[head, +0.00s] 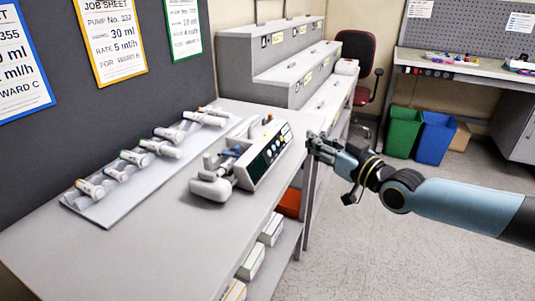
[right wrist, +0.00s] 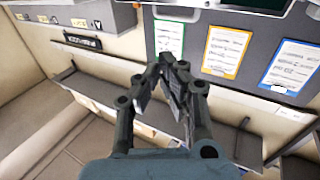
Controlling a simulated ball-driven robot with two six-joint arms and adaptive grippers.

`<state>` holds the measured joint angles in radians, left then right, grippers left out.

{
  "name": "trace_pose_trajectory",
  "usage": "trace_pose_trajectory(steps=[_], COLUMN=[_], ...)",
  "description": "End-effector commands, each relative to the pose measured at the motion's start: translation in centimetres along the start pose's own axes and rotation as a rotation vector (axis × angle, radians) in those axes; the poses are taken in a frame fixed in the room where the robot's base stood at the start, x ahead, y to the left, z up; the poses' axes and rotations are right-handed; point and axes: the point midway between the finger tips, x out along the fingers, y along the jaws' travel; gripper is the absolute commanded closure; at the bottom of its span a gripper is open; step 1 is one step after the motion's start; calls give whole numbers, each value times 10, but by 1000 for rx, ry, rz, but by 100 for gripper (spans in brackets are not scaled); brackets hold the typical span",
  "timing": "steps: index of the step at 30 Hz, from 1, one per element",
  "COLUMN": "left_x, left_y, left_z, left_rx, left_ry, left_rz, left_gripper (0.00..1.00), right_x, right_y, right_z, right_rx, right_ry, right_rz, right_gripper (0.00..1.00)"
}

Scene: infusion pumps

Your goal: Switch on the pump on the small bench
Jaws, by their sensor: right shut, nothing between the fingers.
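A white syringe pump (head: 262,158) stands on the grey bench (head: 200,235), with a dark front panel and small coloured buttons facing right. Whether its screen is lit is too small to tell. My right gripper (head: 311,143) is shut and empty, just right of the pump's front panel and apart from it. In the right wrist view the shut fingers (right wrist: 172,68) show with nothing between them. My left gripper is not in view.
A tray (head: 100,213) with several syringes lies left of the pump, by the wall. Job sheets (head: 110,38) hang above. Boxes (head: 252,262) sit on the shelf below. Green (head: 404,131) and blue bins (head: 436,138) stand at the back right. The floor right of the bench is clear.

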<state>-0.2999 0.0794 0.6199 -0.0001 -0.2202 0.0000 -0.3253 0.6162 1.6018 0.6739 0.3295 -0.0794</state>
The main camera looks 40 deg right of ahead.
Motion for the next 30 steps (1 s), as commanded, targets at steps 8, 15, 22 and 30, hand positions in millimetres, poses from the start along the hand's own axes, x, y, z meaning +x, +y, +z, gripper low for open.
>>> trace_pose_trajectory(steps=[8, 15, 22, 30], left_x=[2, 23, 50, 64], left_y=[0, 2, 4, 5], left_z=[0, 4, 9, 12], left_rx=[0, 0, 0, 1], left_ry=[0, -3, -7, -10], left_rz=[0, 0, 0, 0], left_gripper=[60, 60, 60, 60], right_x=[1, 19, 45, 66], right_y=[-1, -10, -25, -35], right_z=[2, 15, 30, 39], right_rx=[1, 1, 3, 1], right_ry=[0, 1, 1, -1], right_rz=[1, 1, 1, 1], right_gripper=[100, 100, 100, 100])
